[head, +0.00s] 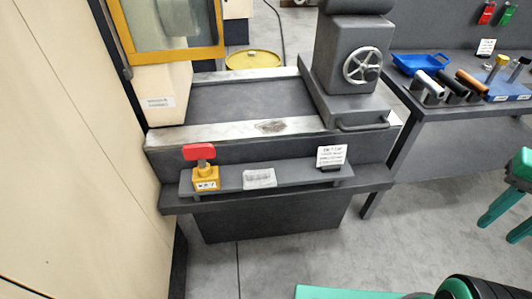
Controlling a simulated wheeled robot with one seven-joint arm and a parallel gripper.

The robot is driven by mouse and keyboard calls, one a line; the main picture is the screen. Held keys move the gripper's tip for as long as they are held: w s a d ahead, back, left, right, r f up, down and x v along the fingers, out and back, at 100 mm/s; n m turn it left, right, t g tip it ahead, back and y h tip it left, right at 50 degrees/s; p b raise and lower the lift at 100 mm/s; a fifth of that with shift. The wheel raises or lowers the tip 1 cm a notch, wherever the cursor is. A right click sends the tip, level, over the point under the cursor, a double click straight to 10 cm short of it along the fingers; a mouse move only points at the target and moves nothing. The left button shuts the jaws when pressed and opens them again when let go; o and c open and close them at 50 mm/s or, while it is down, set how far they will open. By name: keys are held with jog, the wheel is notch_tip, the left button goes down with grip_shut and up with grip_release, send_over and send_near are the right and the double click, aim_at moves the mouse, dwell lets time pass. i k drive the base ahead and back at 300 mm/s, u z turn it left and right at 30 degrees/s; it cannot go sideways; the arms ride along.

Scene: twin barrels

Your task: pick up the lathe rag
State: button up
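A small, pale, folded cloth-like piece (259,179), which looks like the rag, lies flat on the middle of the narrow dark shelf (226,177) at the front of the lathe. A darker grey, rumpled patch (271,126) shows on the light front rail above it; I cannot tell if it is cloth or a stain.
A yellow block with a red key-like top (200,167) stands left of the pale piece. A small sign (331,156) stands to its right.

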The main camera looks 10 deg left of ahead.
aim_at(263, 178)
jog(key=z, duration=1.2)
jog(key=k, duration=1)
jog(key=u, duration=1.15)
jog(key=i, duration=1)
